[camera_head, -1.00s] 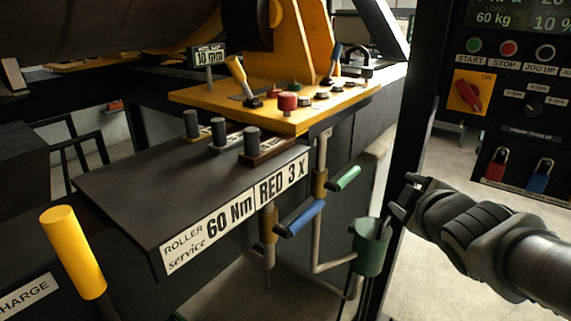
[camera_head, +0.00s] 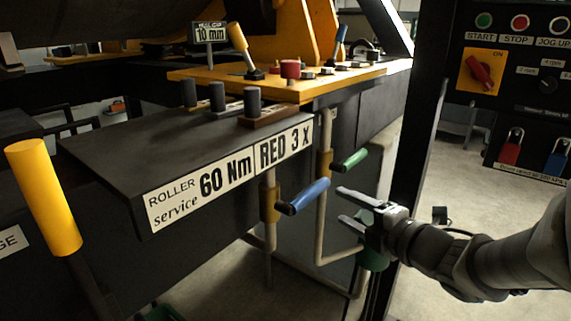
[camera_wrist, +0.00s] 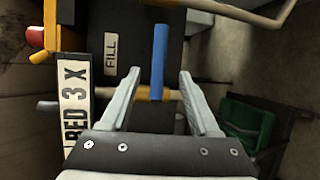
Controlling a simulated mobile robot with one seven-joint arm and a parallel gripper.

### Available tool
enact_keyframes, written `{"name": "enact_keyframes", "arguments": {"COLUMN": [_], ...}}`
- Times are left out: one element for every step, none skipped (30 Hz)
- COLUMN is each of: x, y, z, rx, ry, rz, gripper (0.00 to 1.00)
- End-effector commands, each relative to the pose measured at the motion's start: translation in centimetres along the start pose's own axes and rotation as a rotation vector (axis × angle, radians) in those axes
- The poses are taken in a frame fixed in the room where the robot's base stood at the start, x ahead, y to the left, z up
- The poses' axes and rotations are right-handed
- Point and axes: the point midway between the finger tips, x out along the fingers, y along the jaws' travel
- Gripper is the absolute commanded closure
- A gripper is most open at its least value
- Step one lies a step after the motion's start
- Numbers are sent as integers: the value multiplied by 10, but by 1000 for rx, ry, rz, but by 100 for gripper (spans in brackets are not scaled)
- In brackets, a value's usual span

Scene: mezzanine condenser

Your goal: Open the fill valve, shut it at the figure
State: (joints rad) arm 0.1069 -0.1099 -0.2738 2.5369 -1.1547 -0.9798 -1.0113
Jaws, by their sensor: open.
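The blue lever handle (camera_head: 303,197) juts from a yellow valve body (camera_head: 269,202) on a pale pipe below the bench. In the wrist view a FILL label (camera_wrist: 111,54) sits beside the blue handle (camera_wrist: 159,60). My gripper (camera_head: 342,206) is open and empty, just right of the blue handle's end, fingers pointing at it. In the wrist view the handle shows between the fingertips of my gripper (camera_wrist: 160,76), apparently farther off and untouched. A green lever handle (camera_head: 350,160) sits higher, above my gripper.
A sign (camera_head: 230,175) on the bench edge reads "ROLLER service 60 Nm RED 3 X". A green cup (camera_head: 372,260) is partly hidden behind my gripper. A dark post (camera_head: 419,150) and a control panel (camera_head: 515,80) stand right. A yellow lever (camera_head: 43,195) stands left.

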Motion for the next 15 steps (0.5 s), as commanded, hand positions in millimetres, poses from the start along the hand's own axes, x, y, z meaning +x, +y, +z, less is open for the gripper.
{"name": "enact_keyframes", "arguments": {"x": [2, 4, 6, 8, 9, 12, 13, 15, 17, 18, 20, 22, 23, 24, 26], "y": [5, 6, 6, 6, 6, 6, 6, 6, 6, 6, 6, 6, 6, 5, 5], "z": [1, 1, 1, 0, 0, 0, 0, 0, 0, 0, 0, 0, 1, 0, 1], "rx": [6, 5, 7, 6, 7, 7, 7, 8, 7, 7, 6, 6, 5, 5, 4], "ry": [2, 4, 5, 6, 6, 7, 7, 6, 6, 6, 5, 3, 2, 1, -2], "rz": [-4, -4, -2, -2, -3, -2, -1, -1, -2, -1, -1, -3, -3, -3, -4], "gripper": [38, 38, 38, 38, 38, 38, 38, 38, 38, 38, 38, 38, 38, 38, 38]}}
